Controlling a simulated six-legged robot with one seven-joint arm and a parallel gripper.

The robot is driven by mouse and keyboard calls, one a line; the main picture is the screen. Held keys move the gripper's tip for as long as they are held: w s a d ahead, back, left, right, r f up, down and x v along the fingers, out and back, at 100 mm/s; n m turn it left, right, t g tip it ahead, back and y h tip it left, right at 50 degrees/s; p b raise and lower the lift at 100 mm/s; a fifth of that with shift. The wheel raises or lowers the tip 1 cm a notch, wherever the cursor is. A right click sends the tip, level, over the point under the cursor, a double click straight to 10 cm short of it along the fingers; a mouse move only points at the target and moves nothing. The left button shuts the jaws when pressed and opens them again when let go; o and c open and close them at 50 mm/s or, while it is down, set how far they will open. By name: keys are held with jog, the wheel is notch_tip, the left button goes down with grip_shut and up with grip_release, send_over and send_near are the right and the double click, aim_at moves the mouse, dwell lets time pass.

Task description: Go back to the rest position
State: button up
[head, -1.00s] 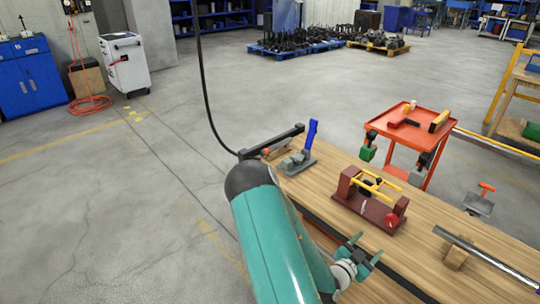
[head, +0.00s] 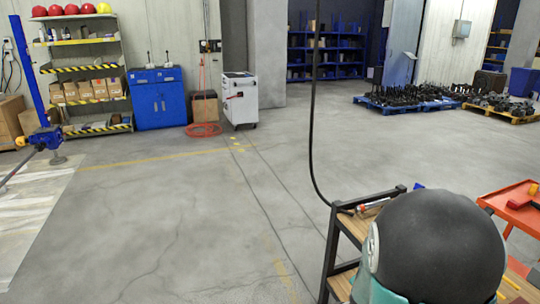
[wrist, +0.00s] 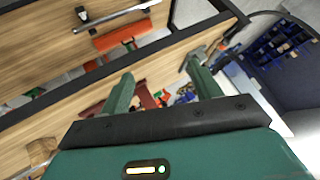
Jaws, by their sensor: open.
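My gripper (wrist: 160,95) shows in the wrist view with its two green fingers apart and nothing between them. Beyond the fingers are the wooden workbench (wrist: 190,25) and its dark frame, seen at a steep tilt. In the head view my arm's dark rounded joint fills the lower right and hides most of the workbench (head: 345,255). My gripper is hidden there.
A black cable (head: 312,120) hangs beside the bench. A red cart (head: 515,195) stands at the right edge. A blue cabinet (head: 157,98), a white wheeled unit (head: 239,100) and a shelf (head: 85,75) stand at the back left. The middle floor is clear.

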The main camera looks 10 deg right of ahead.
jog(key=s+a+r+n+y, duration=0.1)
jog(key=a+r+n+y, duration=0.5)
jog(key=a+r, duration=0.75)
jog(key=s+a+r+n, duration=0.4)
jog(key=s+a, duration=0.1)
jog(key=s, duration=0.2)
jog(key=s+a+r+n+g, duration=0.1)
jog(key=s+a+r+n, duration=0.3)
jog(key=s, duration=0.4)
jog(key=shift+s+a+r+n, duration=0.25)
jog(key=shift+s+a+n, duration=0.05)
jog(key=shift+a+n, duration=0.1)
jog(key=c, duration=0.6)
jog(key=shift+d, duration=0.15)
jog(key=shift+d, duration=0.15)
